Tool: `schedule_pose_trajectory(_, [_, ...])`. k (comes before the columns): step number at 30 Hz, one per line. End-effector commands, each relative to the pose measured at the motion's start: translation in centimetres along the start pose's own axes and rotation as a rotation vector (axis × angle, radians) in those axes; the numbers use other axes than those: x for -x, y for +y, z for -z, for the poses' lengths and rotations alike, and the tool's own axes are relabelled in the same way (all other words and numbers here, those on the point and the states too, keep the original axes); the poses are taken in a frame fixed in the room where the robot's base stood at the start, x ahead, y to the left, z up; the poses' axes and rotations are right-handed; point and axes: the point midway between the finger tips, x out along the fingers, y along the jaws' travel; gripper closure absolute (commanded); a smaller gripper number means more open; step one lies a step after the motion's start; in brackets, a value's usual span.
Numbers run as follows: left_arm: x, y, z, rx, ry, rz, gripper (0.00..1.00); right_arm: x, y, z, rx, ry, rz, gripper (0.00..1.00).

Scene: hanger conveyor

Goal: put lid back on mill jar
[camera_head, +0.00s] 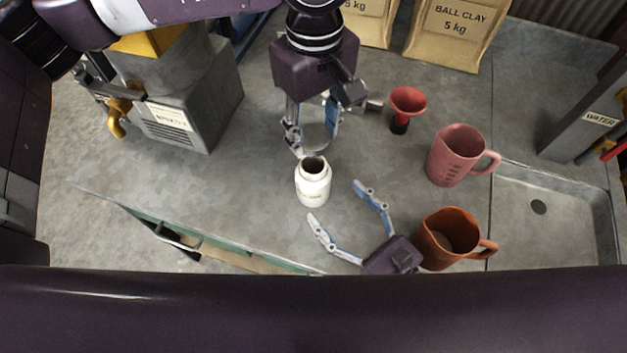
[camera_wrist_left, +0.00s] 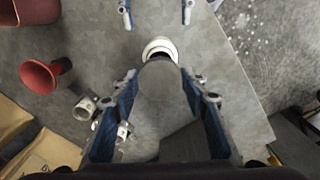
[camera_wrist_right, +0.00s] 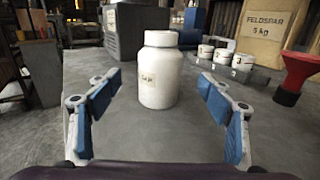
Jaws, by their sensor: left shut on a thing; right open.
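The white mill jar (camera_head: 313,188) stands upright on the bench with its dark mouth uncovered. It also shows in the left wrist view (camera_wrist_left: 160,46) and right wrist view (camera_wrist_right: 160,78). My left gripper (camera_head: 314,138) is shut on the grey round lid (camera_wrist_left: 160,95), behind and above the jar; the lid is apart from it in the head view. In the left wrist view the lid hides part of the jar. My right gripper (camera_head: 338,205) is open and empty in front of the jar, its fingers pointing toward it without touching.
A red funnel (camera_head: 408,102), a pink jug (camera_head: 457,155) and a brown jug (camera_head: 445,240) stand to the right, the brown one close beside my right gripper. A grey machine (camera_head: 190,115) stands at left. A sink (camera_head: 560,215) is at right. The bench left of the jar is clear.

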Motion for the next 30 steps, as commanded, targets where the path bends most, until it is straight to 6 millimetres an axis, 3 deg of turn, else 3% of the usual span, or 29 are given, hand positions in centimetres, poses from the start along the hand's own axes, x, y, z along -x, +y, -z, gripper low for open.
schedule_pose_trajectory(6, [0.0,0.0,0.0,0.000,0.000,0.000,0.83,-4.5,-0.1,-0.1,0.000,-0.005,0.003,0.27])
schedule_pose_trajectory(13, [0.0,0.0,0.0,0.000,0.000,0.000,0.83,-7.4,-0.1,-0.1,0.001,-0.003,0.002,0.27])
schedule_pose_trajectory(26, [0.0,0.0,0.0,0.000,0.000,0.000,0.83,-8.2,0.0,0.0,0.001,0.000,0.000,0.27])
schedule_pose_trajectory(30, [0.0,0.0,0.0,0.000,0.000,0.000,0.83,-8.2,0.0,0.0,0.001,0.000,0.000,0.40])
